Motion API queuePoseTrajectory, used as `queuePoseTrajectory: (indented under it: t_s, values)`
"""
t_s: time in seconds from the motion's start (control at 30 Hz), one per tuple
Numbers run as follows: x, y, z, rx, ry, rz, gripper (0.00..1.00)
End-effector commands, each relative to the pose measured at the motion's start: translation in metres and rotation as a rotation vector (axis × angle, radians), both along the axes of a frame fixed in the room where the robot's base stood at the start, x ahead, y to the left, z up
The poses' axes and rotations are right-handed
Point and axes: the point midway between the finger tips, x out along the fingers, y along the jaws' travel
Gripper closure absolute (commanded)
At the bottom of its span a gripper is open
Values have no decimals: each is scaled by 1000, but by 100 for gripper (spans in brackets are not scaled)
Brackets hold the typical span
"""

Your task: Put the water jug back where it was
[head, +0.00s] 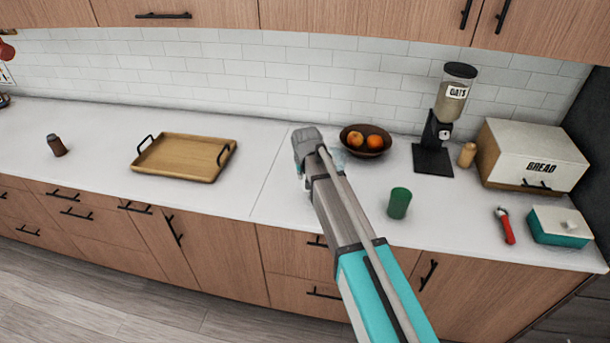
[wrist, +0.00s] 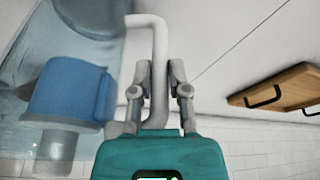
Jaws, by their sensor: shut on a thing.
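The water jug (wrist: 100,22) is clear, with a blue part (wrist: 70,92) inside and a pale bent handle (wrist: 153,28). It fills the left of the wrist view. My gripper (wrist: 160,72) is shut on the handle, with one finger on each side of it. In the head view my gripper (head: 307,140) is over the counter, left of the fruit bowl. There the jug is mostly hidden behind my arm, with only a faint clear edge (head: 338,157) showing. I cannot tell whether the jug touches the counter.
A wooden tray (head: 182,177) and a brown shaker (head: 56,145) are on the left. A fruit bowl (head: 382,153), green cup (head: 398,203), oats dispenser (head: 433,160), bread box (head: 533,153), red-handled tool (head: 506,227) and teal-based dish (head: 558,226) are on the right. Counter between tray and gripper is clear.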

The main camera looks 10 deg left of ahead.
Motion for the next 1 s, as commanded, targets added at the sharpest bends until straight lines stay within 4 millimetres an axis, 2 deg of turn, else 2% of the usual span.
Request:
queuePoseTrajectory:
  t_s: [0.03, 0.2, 0.67, 1.0]
  values:
    - [0, 0, -2, 0, 0, 0, 76]
    - [0, 0, -1, 0, 0, 0, 44]
    - [0, -1, 1, 0, 0, -1, 43]
    - [-4, -2, 17, 0, 0, -1, 43]
